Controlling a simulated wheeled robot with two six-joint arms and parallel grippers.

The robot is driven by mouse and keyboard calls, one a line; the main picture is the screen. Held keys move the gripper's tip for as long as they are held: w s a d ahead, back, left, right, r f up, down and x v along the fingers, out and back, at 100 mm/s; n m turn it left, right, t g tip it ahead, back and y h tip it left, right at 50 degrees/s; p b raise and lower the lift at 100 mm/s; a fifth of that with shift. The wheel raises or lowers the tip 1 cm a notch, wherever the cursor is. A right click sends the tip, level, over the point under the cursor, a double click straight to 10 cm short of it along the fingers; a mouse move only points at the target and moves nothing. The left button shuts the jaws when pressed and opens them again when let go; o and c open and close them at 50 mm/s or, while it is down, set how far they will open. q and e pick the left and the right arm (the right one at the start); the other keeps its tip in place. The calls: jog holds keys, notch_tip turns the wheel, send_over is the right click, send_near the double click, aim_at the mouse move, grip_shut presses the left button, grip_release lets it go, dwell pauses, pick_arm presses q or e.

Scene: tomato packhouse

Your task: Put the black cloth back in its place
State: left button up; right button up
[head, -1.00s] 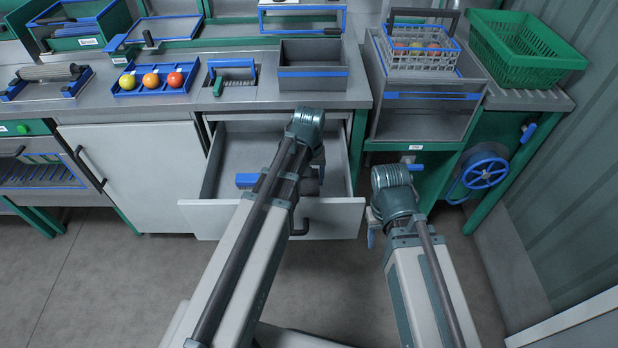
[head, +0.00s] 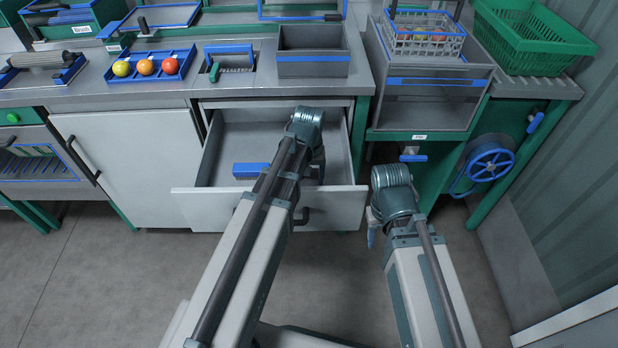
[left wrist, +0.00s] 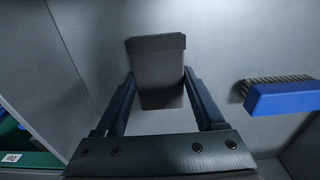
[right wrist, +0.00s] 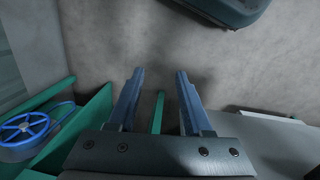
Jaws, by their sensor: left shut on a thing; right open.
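A dark grey-black folded cloth (left wrist: 155,62) is held between the fingers of my left gripper (left wrist: 158,74) in the left wrist view. The gripper is shut on it, over the pale inside of the open drawer (head: 200,207). I cannot tell whether the cloth touches the drawer floor.
A blue brush (head: 251,170) lies in the drawer beside the cloth and also shows in the left wrist view (left wrist: 287,97). The counter above holds a blue tray of tomatoes (head: 118,76) and a grey box (head: 312,70). A blue handwheel (head: 491,165) stands at the right.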

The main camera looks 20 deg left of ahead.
pick_arm(q)
jog(key=shift+f, duration=0.2)
jog(key=o, duration=1.4)
jog(key=shift+c, duration=1)
jog(key=shift+r, duration=0.15)
notch_tip(320, 180, up, 7)
jog(key=p, duration=0.6)
jog(key=shift+p, duration=0.35)
